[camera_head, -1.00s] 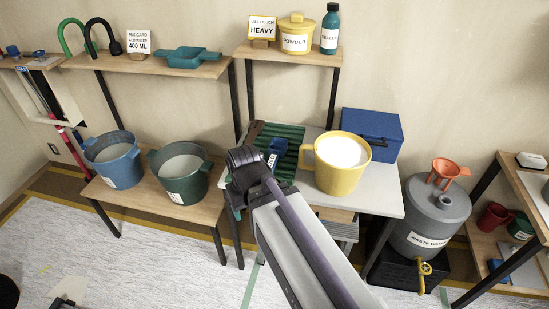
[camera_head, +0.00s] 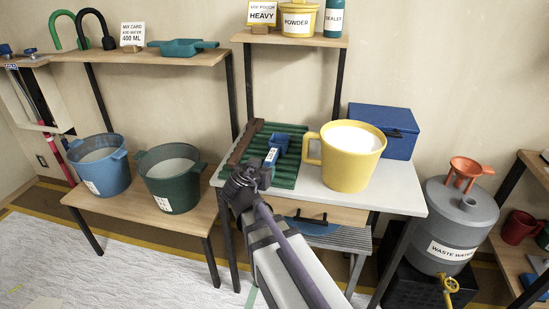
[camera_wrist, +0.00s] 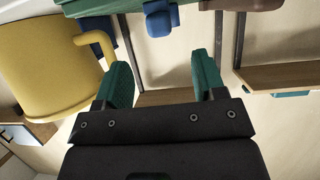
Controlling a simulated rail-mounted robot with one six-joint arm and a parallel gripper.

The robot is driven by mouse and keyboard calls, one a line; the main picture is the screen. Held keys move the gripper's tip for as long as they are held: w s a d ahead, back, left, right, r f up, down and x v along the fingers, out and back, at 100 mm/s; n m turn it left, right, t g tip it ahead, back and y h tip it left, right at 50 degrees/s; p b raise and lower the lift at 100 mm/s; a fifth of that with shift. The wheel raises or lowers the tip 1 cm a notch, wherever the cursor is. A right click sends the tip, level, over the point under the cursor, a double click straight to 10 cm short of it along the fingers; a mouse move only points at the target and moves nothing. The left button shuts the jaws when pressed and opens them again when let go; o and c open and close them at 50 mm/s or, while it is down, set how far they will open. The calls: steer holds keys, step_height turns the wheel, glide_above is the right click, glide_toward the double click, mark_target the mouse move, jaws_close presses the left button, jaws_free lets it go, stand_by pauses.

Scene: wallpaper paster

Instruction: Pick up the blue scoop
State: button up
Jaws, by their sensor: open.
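The blue scoop (camera_head: 279,142) lies on the green ribbed rack (camera_head: 290,172) on the grey-topped table in the head view. A white label shows near its handle. In the wrist view, a blue part that looks like the scoop (camera_wrist: 160,20) shows at the top edge, against the green rack (camera_wrist: 90,7). My gripper (camera_wrist: 160,65) is open with its two green fingers apart and nothing between them. The scoop part appears beyond the fingertips, not touching them. In the head view my gripper (camera_head: 243,180) is at the table's front left edge, near the scoop; its fingers are unclear there.
A yellow jug (camera_head: 352,168) with white contents stands right of the rack, with a blue box (camera_head: 383,130) behind it. A blue bucket (camera_head: 99,170) and a dark green bucket (camera_head: 170,184) stand on the lower shelf at left. A grey waste-water drum (camera_head: 450,225) stands at right.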

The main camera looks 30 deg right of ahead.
mark_target(270, 162)
steer(key=b+x, duration=0.2)
steer(key=x, duration=0.3)
steer(key=shift+f, duration=0.2)
steer(key=shift+w+d, duration=0.15)
steer(key=b+x, duration=0.1)
steer(key=x, duration=0.4)
steer(key=shift+b, duration=0.35)
steer(key=shift+r, duration=0.1)
steer(key=c, duration=1)
